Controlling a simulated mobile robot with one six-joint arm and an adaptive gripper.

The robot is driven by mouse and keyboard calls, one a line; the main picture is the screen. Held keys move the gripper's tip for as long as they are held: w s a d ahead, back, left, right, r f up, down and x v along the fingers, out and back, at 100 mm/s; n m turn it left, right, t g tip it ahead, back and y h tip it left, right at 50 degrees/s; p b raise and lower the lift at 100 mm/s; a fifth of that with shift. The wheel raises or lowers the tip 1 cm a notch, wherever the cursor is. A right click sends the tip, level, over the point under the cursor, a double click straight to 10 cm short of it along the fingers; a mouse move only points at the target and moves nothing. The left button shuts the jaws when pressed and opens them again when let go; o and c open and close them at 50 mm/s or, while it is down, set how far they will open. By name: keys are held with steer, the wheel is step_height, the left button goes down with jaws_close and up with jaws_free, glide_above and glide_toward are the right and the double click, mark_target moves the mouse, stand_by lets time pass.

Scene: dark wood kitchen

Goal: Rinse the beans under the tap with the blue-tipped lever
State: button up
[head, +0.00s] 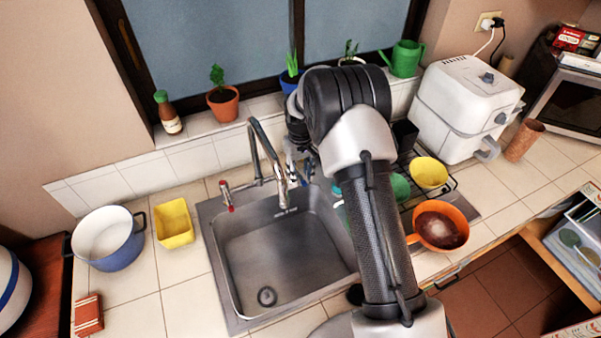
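A lever with a red tip (228,196) stands left of the tap. I see no blue-tipped lever; my arm and gripper cover the area right of the tap. My gripper (299,170) is behind the sink's back edge, just right of the tap, pointing down; its fingers are small and partly hidden, so I cannot tell if it is open. An orange pan (411,239) with dark reddish-brown contents (438,229) sits right of the sink; I cannot tell if these are the beans.
A yellow bowl (429,172) and a green bowl (399,187) sit on the rack right of the sink. A yellow container (175,224) and a blue-white pot (112,240) stand left. Potted plants (222,104) line the sill. A white appliance (464,105) stands back right.

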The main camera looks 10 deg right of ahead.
jaws_close()
stand_by(0.7)
